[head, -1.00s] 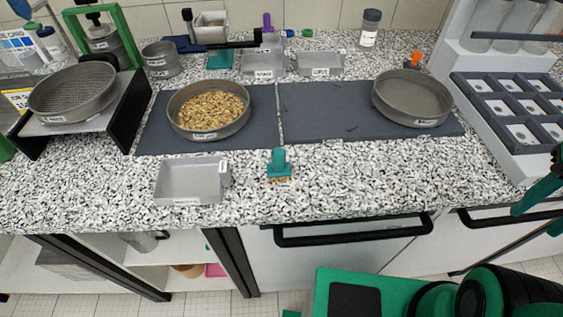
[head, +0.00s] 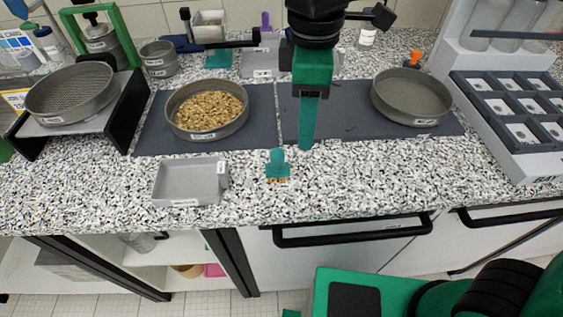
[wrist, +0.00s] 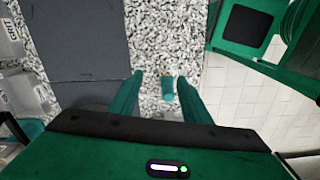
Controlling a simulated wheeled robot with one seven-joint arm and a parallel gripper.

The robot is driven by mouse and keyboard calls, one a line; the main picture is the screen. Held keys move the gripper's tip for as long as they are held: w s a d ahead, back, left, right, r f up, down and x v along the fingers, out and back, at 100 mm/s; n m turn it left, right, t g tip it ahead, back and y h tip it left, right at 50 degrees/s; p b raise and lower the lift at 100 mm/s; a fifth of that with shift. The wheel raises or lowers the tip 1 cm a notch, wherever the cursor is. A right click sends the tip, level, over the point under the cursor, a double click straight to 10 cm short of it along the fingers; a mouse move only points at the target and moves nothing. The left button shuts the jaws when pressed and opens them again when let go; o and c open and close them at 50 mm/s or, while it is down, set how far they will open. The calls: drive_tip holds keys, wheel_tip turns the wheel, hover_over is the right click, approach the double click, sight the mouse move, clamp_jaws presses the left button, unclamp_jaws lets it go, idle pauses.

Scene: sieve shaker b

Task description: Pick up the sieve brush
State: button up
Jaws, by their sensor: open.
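The sieve brush (head: 278,165) has a teal handle and tan bristles. It stands on the speckled counter in front of the dark mats, right of the grey tray. My gripper (head: 305,146) points down just behind and to the right of the brush in the head view, apart from it. In the wrist view the brush (wrist: 168,88) shows between the two teal fingers of my gripper (wrist: 157,76), which are spread apart and empty. Part of the brush's far end is hard to make out there.
A grey tray (head: 190,185) lies left of the brush. A sieve pan with grain-like pieces (head: 207,107) and an empty pan (head: 411,97) sit on dark mats (head: 345,128). A grey sample rack (head: 500,133) stands at the right. The counter's front strip right of the brush is clear.

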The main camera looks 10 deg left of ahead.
sight(280, 165)
drive_tip(key=shift+n, duration=0.9)
drive_tip(key=s+a, duration=0.1)
drive_tip(key=a, duration=0.1)
drive_tip(key=s+a, duration=0.1)
drive_tip(key=shift+s+a, duration=0.2)
drive_tip(key=shift+a, duration=0.15)
drive_tip(key=shift+s+a+f, duration=0.2)
drive_tip(key=shift+a, duration=0.05)
wheel_tip(280, 165, down, 10)
drive_tip(key=shift+w+a+f, duration=0.1)
drive_tip(key=shift+w, duration=0.05)
drive_tip(key=c, duration=1.1)
